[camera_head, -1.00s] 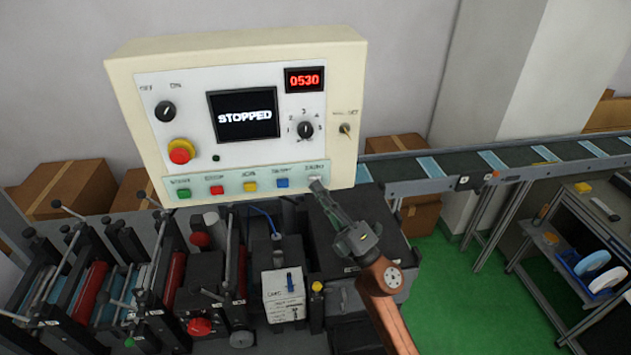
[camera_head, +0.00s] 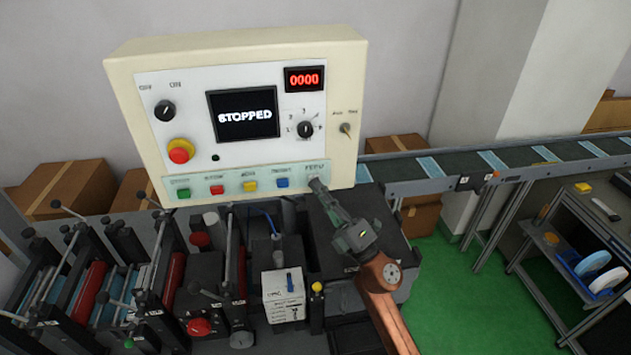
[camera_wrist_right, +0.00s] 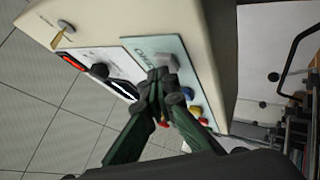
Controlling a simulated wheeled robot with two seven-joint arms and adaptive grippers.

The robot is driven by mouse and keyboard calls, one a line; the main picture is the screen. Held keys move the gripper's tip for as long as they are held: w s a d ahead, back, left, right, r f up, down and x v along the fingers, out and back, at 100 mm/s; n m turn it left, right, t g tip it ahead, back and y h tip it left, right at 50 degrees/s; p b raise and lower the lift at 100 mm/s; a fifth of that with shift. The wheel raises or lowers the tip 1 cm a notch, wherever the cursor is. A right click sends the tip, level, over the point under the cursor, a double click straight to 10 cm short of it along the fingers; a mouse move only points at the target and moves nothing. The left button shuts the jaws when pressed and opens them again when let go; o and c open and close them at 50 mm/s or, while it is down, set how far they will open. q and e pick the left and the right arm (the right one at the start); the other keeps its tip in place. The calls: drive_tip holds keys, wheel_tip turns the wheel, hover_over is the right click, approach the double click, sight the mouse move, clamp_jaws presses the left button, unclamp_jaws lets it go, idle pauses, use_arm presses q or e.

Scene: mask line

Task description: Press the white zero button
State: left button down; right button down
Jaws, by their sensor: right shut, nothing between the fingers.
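The cream control box (camera_head: 341,100) stands upright with a row of buttons along its lower strip. In the right wrist view the shut fingertips (camera_wrist_right: 160,76) meet the button strip (camera_wrist_right: 150,48). The red counter (camera_head: 305,79) reads 0000. The screen (camera_head: 243,114) reads STOPPED. My left gripper is not in view.
Green (camera_head: 183,193), red (camera_head: 217,190), yellow (camera_head: 250,186) and blue (camera_head: 282,183) buttons sit left of my gripper. A red emergency knob (camera_head: 180,152) is above them. Machine rollers and levers (camera_head: 90,290) fill the lower left. A conveyor (camera_head: 460,177) runs right.

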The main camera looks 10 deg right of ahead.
drive_tip(key=shift+s, duration=0.1)
idle(0.3)
drive_tip(key=shift+s+p, duration=0.3)
drive_tip(key=shift+s, duration=0.5)
drive_tip(key=s+p, duration=0.1)
drive_tip(key=s, duration=0.4)
drive_tip(key=shift+f, duration=0.1)
idle(0.7)
